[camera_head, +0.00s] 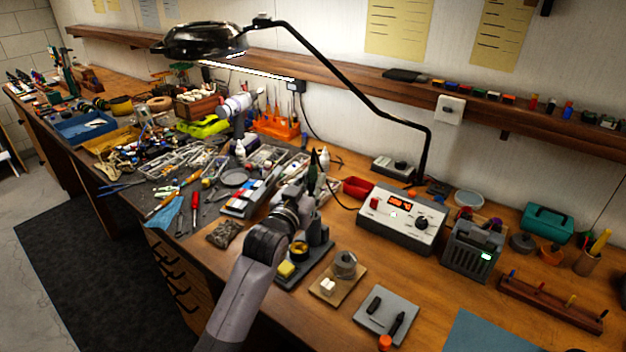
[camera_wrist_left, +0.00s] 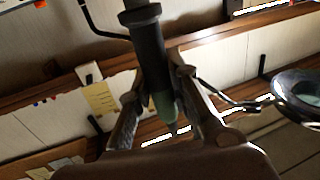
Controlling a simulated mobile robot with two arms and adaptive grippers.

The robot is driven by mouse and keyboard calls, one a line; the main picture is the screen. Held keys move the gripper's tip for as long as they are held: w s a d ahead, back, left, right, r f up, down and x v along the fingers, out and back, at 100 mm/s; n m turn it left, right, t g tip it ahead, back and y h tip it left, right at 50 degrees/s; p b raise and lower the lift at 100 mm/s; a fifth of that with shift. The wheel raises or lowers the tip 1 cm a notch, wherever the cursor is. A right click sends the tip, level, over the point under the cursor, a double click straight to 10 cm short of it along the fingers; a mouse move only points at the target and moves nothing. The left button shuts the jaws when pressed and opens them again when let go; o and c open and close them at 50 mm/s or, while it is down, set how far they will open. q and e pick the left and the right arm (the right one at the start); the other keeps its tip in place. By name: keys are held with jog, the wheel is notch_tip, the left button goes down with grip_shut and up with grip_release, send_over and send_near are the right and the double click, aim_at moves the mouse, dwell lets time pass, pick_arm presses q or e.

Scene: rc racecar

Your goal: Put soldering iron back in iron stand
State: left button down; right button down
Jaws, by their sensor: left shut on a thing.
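The soldering iron (camera_wrist_left: 149,48) has a dark handle with a green section and sits between the two fingers of my left gripper (camera_wrist_left: 160,100) in the left wrist view. In the head view my left gripper (camera_head: 308,190) is shut on the iron (camera_head: 313,172), which shows as a thin dark upright shape above the bench. The dark iron stand (camera_head: 318,237), with a yellow sponge (camera_head: 286,269) on its base, is just below the gripper and partly hidden by my arm. The iron appears apart from the stand. My right gripper is not in view.
The soldering station (camera_head: 402,218) with a red display stands right of the stand. A solder spool (camera_head: 345,265) on a wooden board and a grey pad (camera_head: 386,314) are nearer. Tools crowd the left bench. A black lamp arm (camera_head: 370,90) crosses above.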

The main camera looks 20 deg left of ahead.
pick_arm(q)
jog(key=shift+f+b, duration=0.8)
jog(key=shift+f, duration=0.85)
jog(key=c, duration=1.4)
grip_release()
jog(key=shift+o, duration=0.2)
jog(key=o, duration=0.4)
jog(key=shift+c, duration=0.2)
